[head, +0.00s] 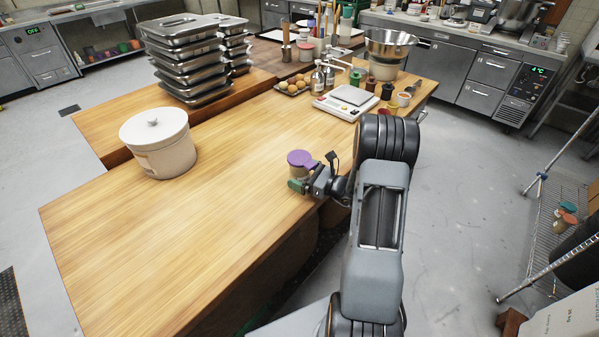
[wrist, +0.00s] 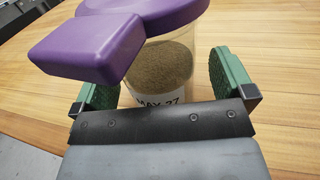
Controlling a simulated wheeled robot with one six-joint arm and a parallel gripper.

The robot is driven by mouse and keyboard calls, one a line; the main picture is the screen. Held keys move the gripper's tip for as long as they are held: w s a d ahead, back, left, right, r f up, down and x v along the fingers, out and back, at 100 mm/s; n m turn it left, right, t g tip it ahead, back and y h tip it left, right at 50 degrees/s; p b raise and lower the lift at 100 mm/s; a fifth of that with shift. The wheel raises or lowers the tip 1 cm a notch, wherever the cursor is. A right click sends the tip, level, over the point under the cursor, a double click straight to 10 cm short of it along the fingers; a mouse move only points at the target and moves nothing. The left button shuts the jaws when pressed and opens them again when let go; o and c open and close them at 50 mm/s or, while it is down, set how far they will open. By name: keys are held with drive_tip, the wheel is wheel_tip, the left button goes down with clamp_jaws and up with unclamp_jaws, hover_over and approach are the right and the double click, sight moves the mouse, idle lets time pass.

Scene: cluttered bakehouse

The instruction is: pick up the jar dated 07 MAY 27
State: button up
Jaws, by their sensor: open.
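A clear jar (wrist: 163,64) of brown powder with a purple lid (wrist: 150,12) stands upright on the wooden counter. The lid has a thick purple tab sticking out toward the wrist camera. A white label shows "MAY 27" at its lower part; the day number cannot be read, being hidden by my gripper. The purple lid also shows in the head view (head: 300,158). My gripper (wrist: 168,88) is open, with one green finger pad on each side of the jar.
A white lidded crock (head: 160,145) stands to the left on the counter (head: 215,215). Stacked steel pans (head: 190,72), a white scale (head: 345,102), eggs (head: 293,86) and small jars stand further back. The counter's front left is clear. Its right edge is close to the jar.

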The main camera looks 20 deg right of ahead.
drive_tip(key=shift+w+a, duration=0.1)
drive_tip(key=shift+w, duration=0.05)
drive_tip(key=shift+c, duration=0.4)
drive_tip(key=c, duration=1.1)
